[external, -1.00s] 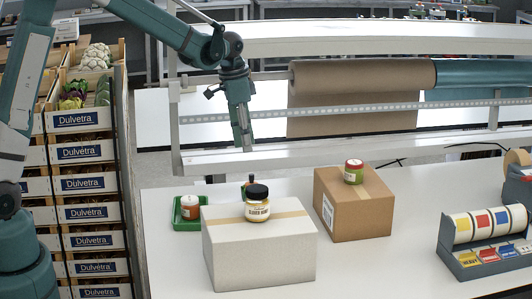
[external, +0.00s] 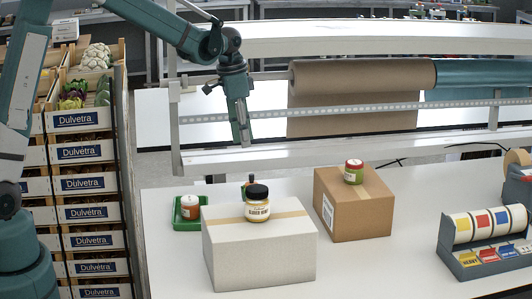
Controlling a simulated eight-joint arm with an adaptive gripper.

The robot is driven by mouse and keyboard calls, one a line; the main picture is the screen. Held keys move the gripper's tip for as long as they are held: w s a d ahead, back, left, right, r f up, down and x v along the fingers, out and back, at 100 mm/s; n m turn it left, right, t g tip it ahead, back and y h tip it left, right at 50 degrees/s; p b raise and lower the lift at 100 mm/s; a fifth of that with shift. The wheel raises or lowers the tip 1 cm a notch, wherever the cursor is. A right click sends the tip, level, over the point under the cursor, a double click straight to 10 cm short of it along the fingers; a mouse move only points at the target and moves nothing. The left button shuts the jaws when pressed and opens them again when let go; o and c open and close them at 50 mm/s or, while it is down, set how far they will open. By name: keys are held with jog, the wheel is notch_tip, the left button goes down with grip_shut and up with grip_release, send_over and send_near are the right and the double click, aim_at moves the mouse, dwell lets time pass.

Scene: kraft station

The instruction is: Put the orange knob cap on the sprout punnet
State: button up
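A small green tray-like container (external: 180,224) stands at the left of the white table and may be the sprout punnet. An orange-red cylinder with a pale top (external: 190,207) stands in or against it; I cannot tell whether this is the knob cap. A small dark-topped thing (external: 250,180) shows behind the white box, mostly hidden. No other orange cap can be made out. My gripper (external: 242,138) points down above the table's back edge, left of the brown paper roll and apart from these things. Its fingers look narrow from here, and whether they are open is unclear.
A white box (external: 260,255) carries a black-lidded jar (external: 257,208). A brown carton (external: 355,215) carries a red-lidded green jar (external: 353,175). A label dispenser (external: 485,245) stands at right. Crates (external: 85,155) are stacked at left. The table's front middle is clear.

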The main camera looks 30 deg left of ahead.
jog(key=s+a+r+n+t, duration=0.1)
jog(key=s+a+r+n, duration=0.1)
jog(key=s+a+r, duration=0.5)
jog(key=s+a+r+n+t, duration=0.15)
jog(key=s+a, duration=0.25)
jog(key=s, duration=0.7)
jog(key=s+a+r+n+t, duration=0.2)
jog(key=s+a+r+n, duration=0.15)
jog(key=s+a, duration=0.35)
jog(key=s+a+f+n, duration=0.1)
jog(key=s+a, duration=0.1)
jog(key=s, duration=0.4)
jog(key=s+a+f+n+t+y, duration=0.1)
jog(key=s, duration=0.5)
jog(key=shift+s+a+f, duration=0.15)
jog(key=shift+a+f, duration=0.1)
jog(key=shift+a, duration=0.1)
jog(key=shift+t, duration=0.25)
notch_tip(320, 180, down, 10)
jog(key=b, duration=1)
jog(key=shift+f, duration=0.2)
